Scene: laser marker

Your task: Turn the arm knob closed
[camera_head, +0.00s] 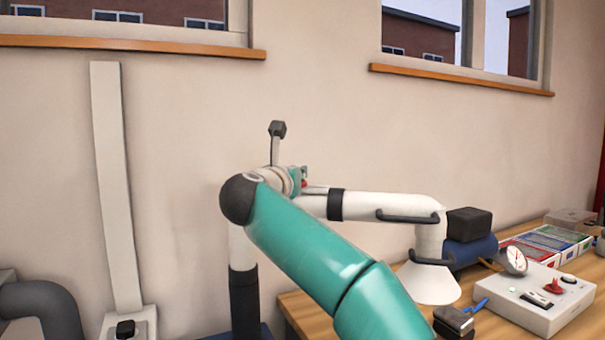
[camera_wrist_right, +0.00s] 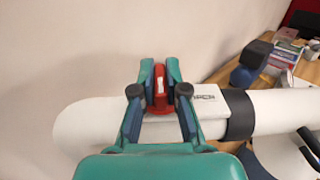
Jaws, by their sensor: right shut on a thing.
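The white extraction arm (camera_head: 390,207) runs along the wall and ends in a white hood over the table. Its red knob (camera_wrist_right: 159,88) stands on top of the white pipe in the right wrist view, with a light mark on its face. My right gripper (camera_wrist_right: 160,72) has its teal fingers on both sides of the knob and is shut on it. In the head view my teal right arm hides most of the gripper (camera_head: 303,178), and only a bit of red shows there. My left gripper is not in view.
The wooden table (camera_head: 297,305) at the right holds a white control box (camera_head: 540,298) with a gauge and a red knob, a blue cylinder with a black block (camera_head: 469,223), and colourful boxes (camera_head: 550,241). A wall and windows stand behind the arm.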

